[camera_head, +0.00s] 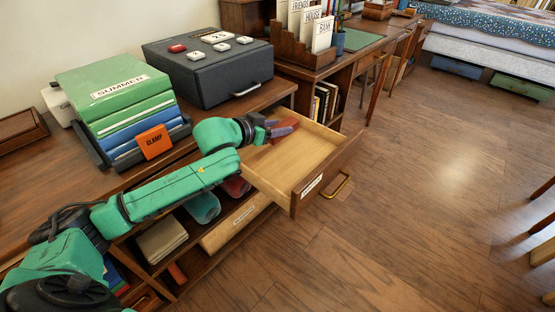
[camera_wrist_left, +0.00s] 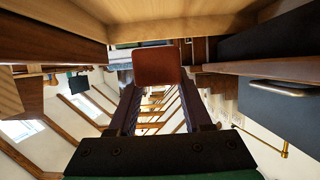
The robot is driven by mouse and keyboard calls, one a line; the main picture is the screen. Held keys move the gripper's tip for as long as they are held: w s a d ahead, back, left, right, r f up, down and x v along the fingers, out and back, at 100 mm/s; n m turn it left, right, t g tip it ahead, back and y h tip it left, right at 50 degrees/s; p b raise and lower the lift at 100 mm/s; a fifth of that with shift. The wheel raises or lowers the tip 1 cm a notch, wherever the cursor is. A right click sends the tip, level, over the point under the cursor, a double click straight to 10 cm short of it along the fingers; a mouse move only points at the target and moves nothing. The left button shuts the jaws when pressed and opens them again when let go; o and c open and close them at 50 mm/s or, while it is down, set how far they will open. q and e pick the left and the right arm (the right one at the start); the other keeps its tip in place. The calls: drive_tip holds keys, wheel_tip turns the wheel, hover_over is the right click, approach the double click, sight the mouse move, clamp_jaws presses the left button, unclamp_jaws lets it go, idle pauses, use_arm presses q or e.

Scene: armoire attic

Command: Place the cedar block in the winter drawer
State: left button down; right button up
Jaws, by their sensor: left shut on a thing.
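My left gripper (camera_head: 284,127) is shut on the cedar block (camera_head: 286,131), a small reddish-brown block. It holds the block over the back part of the open drawer (camera_head: 325,178), a pale wooden drawer with a brown front, a white label and a brass handle. The label is too small to read. In the left wrist view the block (camera_wrist_left: 158,66) sits between the two dark fingers, and a pale wooden part of the drawer (camera_wrist_left: 150,32) shows beyond. I cannot tell whether the block touches the drawer floor. My right gripper is not in view.
A dark grey box (camera_head: 205,72) stands on the cabinet top just behind the drawer. The wooden floor at right is clear.

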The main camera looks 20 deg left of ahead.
sight(278, 163)
use_arm(q)
wheel_tip(278, 163, down, 10)
drive_tip(key=b, duration=0.2)
drive_tip(key=shift+f+b, duration=0.2)
drive_tip(key=shift+b, duration=0.15)
drive_tip(key=shift+r, duration=0.1)
drive_tip(key=shift+c, duration=1.7)
unclamp_jaws()
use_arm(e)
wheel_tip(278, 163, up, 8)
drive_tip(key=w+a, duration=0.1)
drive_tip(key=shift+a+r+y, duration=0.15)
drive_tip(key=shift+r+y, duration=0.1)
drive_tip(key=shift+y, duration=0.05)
